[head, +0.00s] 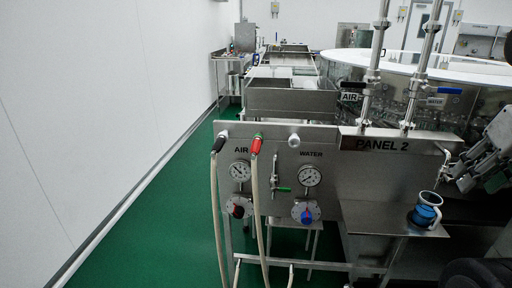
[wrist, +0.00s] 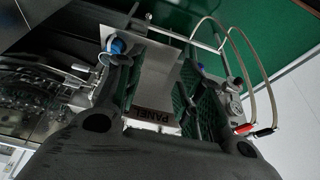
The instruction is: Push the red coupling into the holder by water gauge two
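The red coupling (head: 257,143) sits at the top of the steel panel, at the upper end of a pale hose; it also shows small in the wrist view (wrist: 243,128). The water gauge (head: 309,175) is to its lower right, under the word WATER.
A black coupling (head: 219,142) with its own hose is left of the red one, above the air gauge (head: 240,171). A blue-and-white jug (head: 427,208) stands on the steel shelf (head: 385,222). Vertical pipes with valves rise above the panel. Green floor (head: 150,210) is clear at left.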

